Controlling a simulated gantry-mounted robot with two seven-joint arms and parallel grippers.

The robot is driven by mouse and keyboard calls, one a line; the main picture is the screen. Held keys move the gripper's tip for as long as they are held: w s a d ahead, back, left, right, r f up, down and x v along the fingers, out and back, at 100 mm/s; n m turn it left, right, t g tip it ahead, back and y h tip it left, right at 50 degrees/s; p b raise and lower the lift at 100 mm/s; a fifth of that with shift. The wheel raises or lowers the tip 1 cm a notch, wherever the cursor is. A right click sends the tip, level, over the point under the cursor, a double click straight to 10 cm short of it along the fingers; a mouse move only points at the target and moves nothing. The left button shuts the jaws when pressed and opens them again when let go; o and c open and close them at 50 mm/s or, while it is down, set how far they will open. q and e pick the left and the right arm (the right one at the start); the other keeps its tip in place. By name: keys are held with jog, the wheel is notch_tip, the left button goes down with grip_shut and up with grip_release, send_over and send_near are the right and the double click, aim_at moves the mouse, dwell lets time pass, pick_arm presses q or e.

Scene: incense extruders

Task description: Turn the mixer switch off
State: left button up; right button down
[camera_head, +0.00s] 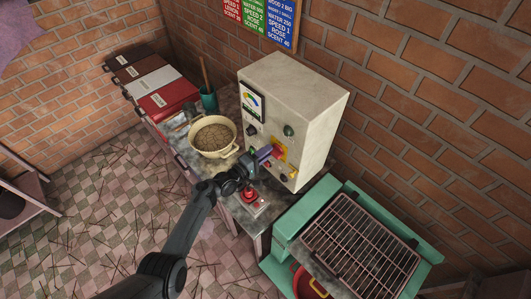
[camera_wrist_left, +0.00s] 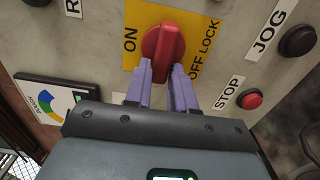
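The mixer switch is a red rotary knob (camera_wrist_left: 165,42) on a yellow plate marked ON and OFF LOCK. In the head view, the red switch (camera_head: 278,151) is on the front of the pale mixer box (camera_head: 300,95). My left gripper (camera_head: 266,152) reaches the switch from the left. In the left wrist view, its purple fingertips (camera_wrist_left: 163,78) stand on either side of the knob's lower end, close against it. They look shut on the knob, though the contact is partly hidden. My right gripper is not in view.
A red STOP button (camera_wrist_left: 251,100) and a dark JOG button (camera_wrist_left: 297,41) are close to the switch. A cream pot (camera_head: 213,137) of brown material stands left of the box. A green frame with a wire rack (camera_head: 362,245) stands at the lower right.

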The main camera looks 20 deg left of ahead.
pick_arm(q)
jog(key=o, duration=0.3)
jog(key=v, duration=1)
jog(key=shift+s+a, duration=0.2)
jog(key=shift+s, duration=0.15)
